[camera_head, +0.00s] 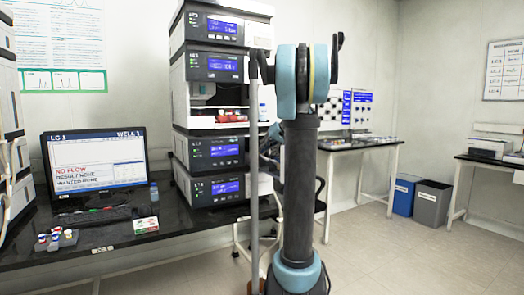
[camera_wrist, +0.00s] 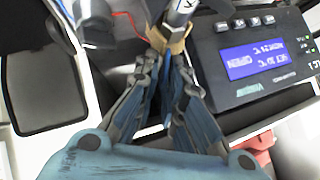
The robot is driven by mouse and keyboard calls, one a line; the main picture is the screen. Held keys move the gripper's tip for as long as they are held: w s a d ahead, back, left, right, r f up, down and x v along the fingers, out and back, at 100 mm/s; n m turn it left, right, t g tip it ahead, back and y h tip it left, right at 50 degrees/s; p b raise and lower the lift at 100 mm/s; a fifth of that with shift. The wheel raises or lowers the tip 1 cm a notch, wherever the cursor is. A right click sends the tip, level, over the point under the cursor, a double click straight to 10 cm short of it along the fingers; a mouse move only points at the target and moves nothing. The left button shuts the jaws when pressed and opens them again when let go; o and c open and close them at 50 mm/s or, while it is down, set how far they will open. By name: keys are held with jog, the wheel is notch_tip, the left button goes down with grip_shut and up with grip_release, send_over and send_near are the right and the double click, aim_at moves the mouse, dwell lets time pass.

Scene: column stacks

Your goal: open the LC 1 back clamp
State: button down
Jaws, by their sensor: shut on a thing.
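The LC 1 stack (camera_head: 211,120) of instrument modules stands at the right end of the bench in the head view. In the wrist view my gripper (camera_wrist: 168,58) has its fingers drawn together on a tan piece (camera_wrist: 171,40). This piece sits at the lower end of a silver column (camera_wrist: 183,12) with a dark mark. The tan piece looks like a clamp, but I cannot tell if it is the back one. My own arm covers much of the stack's right side in the head view, so the clamps do not show there.
A module with a blue display (camera_wrist: 255,57) is close on the right in the wrist view. A red wire (camera_wrist: 127,20) runs by the fingertips. A monitor (camera_head: 95,160) and capped vials (camera_head: 56,238) stand on the bench. Bins (camera_head: 432,203) stand farther right.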

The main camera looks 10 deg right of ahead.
jog(key=shift+d+f+m+y, duration=0.35)
jog(key=shift+d+m+y, duration=0.1)
jog(key=shift+y, duration=0.25)
jog(key=shift+d+f+m+g+y, duration=0.25)
jog(key=shift+m+y, duration=0.2)
jog(key=shift+y, duration=0.35)
jog(key=shift+f, duration=0.1)
jog(key=c, duration=1.8)
grip_release()
jog(key=shift+a, duration=0.1)
jog(key=shift+w, duration=0.1)
jog(key=shift+d+r, duration=0.25)
jog(key=v, duration=1.1)
jog(key=shift+s+d, duration=0.1)
jog(key=shift+s, duration=0.15)
